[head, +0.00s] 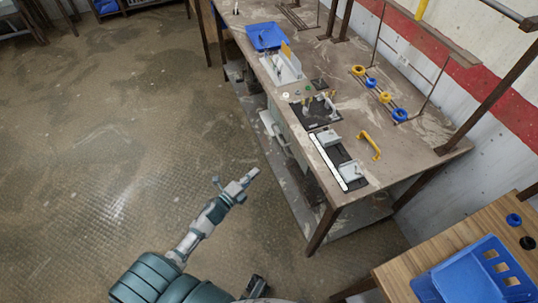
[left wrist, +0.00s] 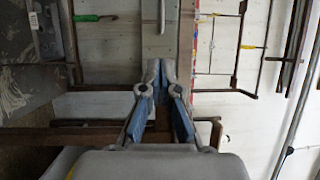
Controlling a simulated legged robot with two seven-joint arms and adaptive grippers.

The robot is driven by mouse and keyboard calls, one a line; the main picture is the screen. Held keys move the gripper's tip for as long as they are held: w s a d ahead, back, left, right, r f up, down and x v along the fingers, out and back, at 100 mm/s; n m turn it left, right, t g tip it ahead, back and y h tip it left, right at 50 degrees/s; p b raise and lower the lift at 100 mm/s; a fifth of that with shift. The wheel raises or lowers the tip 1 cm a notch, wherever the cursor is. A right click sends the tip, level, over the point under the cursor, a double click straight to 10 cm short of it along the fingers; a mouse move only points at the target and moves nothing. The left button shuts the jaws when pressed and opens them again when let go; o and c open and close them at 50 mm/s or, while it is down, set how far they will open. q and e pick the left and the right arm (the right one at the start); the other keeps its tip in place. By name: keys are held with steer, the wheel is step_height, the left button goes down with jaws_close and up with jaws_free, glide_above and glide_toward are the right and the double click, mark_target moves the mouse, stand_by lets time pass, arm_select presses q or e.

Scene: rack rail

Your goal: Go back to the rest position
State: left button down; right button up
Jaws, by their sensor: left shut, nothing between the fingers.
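My left gripper (head: 252,174) shows in the head view, held over open floor to the left of the long workbench (head: 405,165). It is apart from the bench. In the left wrist view the left gripper (left wrist: 160,64) has its two fingers together with nothing between them. My right gripper cannot be made out in either view.
The bench carries a blue tray (head: 265,36), a yellow handle (head: 370,145), and several yellow and blue rings on a rack. A wooden table (head: 400,280) with a blue bin (head: 470,275) stands at lower right. The floor (head: 100,150) at left is clear.

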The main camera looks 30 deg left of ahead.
arm_select(q)
steer(key=s+f+n+g+y+p, duration=0.1)
steer(key=s+f+n+g+y, duration=0.1)
steer(key=s+f+n, duration=0.3)
steer(key=s+d+f+n+g+y+p, duration=0.1)
steer(key=s+f+n+g, duration=0.15)
steer(key=f, duration=0.55)
steer(key=s+f+n+g+y+p, duration=0.1)
steer(key=s+f+n+g+y, duration=0.1)
steer(key=s+f+n+g, duration=0.3)
steer(key=s+d+f+n+g, duration=0.3)
steer(key=s+f, duration=0.3)
steer(key=s, duration=0.3)
steer(key=s+d+f+n+g+p, duration=0.1)
steer(key=s+d+f+n+g, duration=0.2)
steer(key=s+d+f, duration=0.3)
steer(key=s+f+g, duration=0.1)
steer(key=s, duration=0.3)
steer(key=shift+s+h+p, duration=0.15)
steer(key=shift+h+p, duration=0.15)
arm_select(e)
steer(key=s+f, duration=0.2)
steer(key=f, duration=0.3)
steer(key=s+d+f, duration=0.1)
steer(key=s+f, duration=0.1)
steer(key=f, duration=0.4)
steer(key=shift+s+d+f, duration=0.2)
steer(key=shift+s+d, duration=0.05)
steer(key=shift+s, duration=0.05)
